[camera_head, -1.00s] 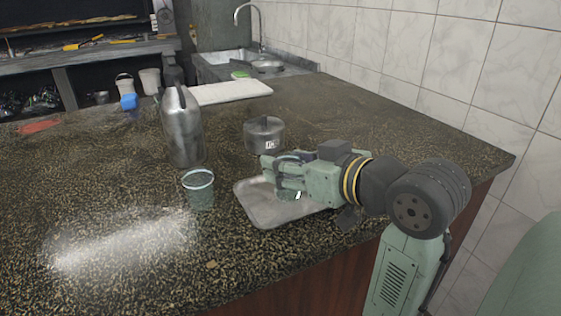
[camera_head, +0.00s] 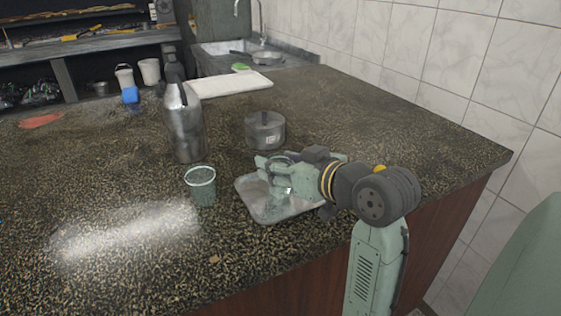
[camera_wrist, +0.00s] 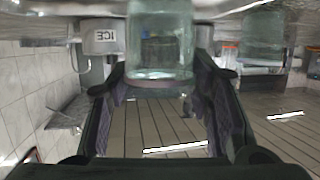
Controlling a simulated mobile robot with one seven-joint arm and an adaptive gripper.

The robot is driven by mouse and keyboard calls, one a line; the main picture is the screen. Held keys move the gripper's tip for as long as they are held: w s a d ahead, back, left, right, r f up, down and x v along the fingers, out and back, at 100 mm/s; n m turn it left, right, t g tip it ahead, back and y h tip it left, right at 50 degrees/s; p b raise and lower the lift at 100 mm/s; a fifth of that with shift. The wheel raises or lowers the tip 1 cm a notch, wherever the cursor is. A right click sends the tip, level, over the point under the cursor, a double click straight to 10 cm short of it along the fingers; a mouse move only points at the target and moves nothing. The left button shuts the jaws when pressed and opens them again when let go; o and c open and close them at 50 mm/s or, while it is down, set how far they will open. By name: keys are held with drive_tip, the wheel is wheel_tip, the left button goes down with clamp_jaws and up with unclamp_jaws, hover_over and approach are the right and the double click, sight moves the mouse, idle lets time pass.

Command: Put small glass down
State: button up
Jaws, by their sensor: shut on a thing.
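A small clear glass (camera_wrist: 160,45) is between the two dark fingers of my gripper (camera_wrist: 162,82) in the wrist view, where the scene appears upside down. In the head view my gripper (camera_head: 272,172) is shut on this glass, low over the metal tray (camera_head: 262,211). The gripper hides part of the glass there, and I cannot tell whether its base touches the tray. A second, similar glass (camera_head: 201,188) stands upright on the counter left of the tray. It also shows in the wrist view (camera_wrist: 264,40).
The pot's ICE label shows inverted in the wrist view (camera_wrist: 100,38). A white board (camera_head: 235,85) lies farther back. The counter's front left is clear.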

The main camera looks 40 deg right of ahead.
drive_tip(key=shift+f, duration=0.15)
drive_tip(key=o, duration=1.3)
drive_tip(key=shift+r, duration=0.35)
drive_tip(key=b+v, duration=0.2)
drive_tip(key=v, duration=1)
drive_tip(key=shift+f+b, duration=0.1)
drive_tip(key=shift+b, duration=0.3)
